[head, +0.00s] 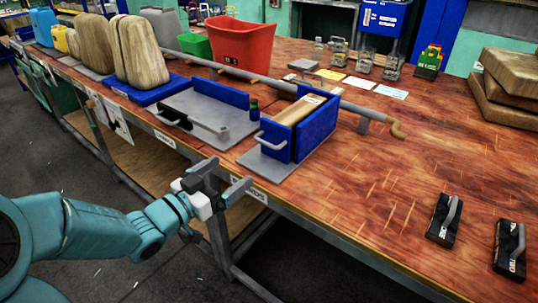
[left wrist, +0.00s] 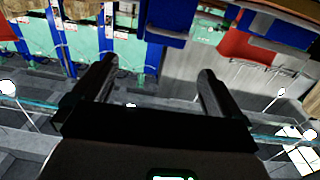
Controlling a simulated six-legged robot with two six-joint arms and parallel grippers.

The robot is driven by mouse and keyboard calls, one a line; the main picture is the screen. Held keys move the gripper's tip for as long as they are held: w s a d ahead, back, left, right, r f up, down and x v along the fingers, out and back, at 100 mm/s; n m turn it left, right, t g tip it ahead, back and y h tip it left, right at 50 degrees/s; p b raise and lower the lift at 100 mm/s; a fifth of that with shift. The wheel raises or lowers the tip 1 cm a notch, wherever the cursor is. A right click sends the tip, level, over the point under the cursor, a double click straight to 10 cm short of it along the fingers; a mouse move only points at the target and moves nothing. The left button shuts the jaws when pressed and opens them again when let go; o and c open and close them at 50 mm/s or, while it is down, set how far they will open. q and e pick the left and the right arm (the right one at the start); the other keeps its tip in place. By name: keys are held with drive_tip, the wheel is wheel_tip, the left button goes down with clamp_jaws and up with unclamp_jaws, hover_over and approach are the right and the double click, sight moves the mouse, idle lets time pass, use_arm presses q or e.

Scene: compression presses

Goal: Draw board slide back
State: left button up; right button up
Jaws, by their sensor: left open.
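The board slide appears to be the blue-walled holder (head: 316,130) on a grey plate near the table's front edge. A pale handle (head: 270,144) is on its left end, and a tan wooden piece (head: 296,110) lies between its walls. A label on the table edge below it is partly hidden by my gripper. My left gripper (head: 229,180) is open and empty, in front of the table edge, below and left of the handle and apart from it. In the left wrist view its two fingers (left wrist: 155,78) stand wide apart with nothing between them. My right gripper is in neither view.
Left of it is another grey plate (head: 210,112) with a dark-based handle. A grey pipe (head: 262,78) runs behind both. A red bin (head: 240,42) stands behind the pipe. Two black handled blocks (head: 444,220) (head: 510,248) lie at right. The tabletop between is clear.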

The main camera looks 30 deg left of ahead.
sight(264, 144)
use_arm(q)
drive_tip(key=shift+y, duration=0.3)
drive_tip(key=w, duration=1.5)
drive_tip(key=shift+w+d+f, duration=0.15)
drive_tip(key=shift+w+f, duration=0.05)
drive_tip(key=shift+f, duration=0.05)
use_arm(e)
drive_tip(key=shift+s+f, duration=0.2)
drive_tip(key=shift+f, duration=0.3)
use_arm(q)
drive_tip(key=shift+c, duration=0.3)
drive_tip(key=c, duration=1)
drive_tip(key=shift+s+f+b, duration=0.15)
drive_tip(key=shift+s+b, duration=0.25)
drive_tip(key=shift+c, duration=0.5)
drive_tip(key=s+b, duration=0.2)
drive_tip(key=s, duration=0.4)
drive_tip(key=shift+s+a, duration=0.15)
drive_tip(key=shift+a, duration=0.15)
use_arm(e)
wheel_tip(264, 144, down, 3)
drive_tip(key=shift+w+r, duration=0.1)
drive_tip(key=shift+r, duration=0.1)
